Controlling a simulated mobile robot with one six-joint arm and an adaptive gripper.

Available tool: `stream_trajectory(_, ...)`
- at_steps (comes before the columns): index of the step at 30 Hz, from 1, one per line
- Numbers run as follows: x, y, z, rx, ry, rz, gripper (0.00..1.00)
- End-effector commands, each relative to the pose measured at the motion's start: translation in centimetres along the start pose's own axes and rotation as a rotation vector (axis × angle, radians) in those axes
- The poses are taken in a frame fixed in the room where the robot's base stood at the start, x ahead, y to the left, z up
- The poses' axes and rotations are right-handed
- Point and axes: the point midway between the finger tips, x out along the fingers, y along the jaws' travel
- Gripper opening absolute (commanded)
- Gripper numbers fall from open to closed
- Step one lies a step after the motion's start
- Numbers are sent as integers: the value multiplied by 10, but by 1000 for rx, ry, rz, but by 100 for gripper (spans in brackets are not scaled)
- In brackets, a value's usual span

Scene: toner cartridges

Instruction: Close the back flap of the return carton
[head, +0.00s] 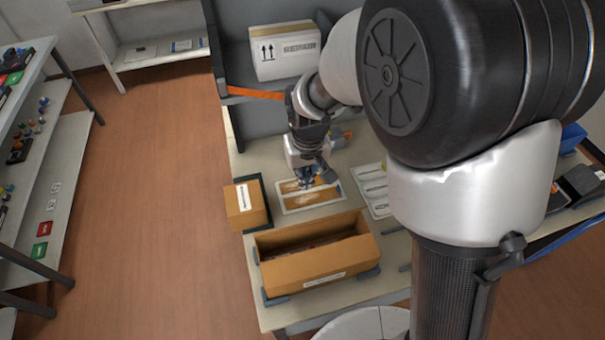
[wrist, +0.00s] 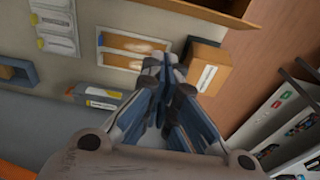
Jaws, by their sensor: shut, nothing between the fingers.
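The return carton (head: 325,277), a long brown box with a white label on its front side, stands at the near edge of the table. Its top is open and its inside is dark; what lies in it is hard to make out. A brown panel (head: 310,230) runs along its back edge; I cannot tell flap from wall there. My gripper (head: 306,183) is shut and empty, behind the carton and above a tray, apart from the carton. In the wrist view my fingers (wrist: 163,65) are together, and part of the carton (wrist: 200,8) shows at the top.
A small brown box (head: 240,211) stands left of the tray (head: 314,206) holding brown-and-white pieces. A white compartment tray (head: 379,207) lies to the right. A white printed box (head: 285,65) sits on the shelf behind. The floor on the left is clear.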

Motion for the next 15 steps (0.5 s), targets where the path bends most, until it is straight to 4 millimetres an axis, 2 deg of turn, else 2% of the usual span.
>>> stream_trajectory(1, 12, 0, 2, 0, -5, 0, 0)
stream_trajectory(10, 77, 0, 1, -1, -4, 0, 0)
stream_trajectory(12, 88, 0, 3, -1, -3, 0, 0)
stream_trajectory(15, 88, 0, 20, -1, -1, 0, 0)
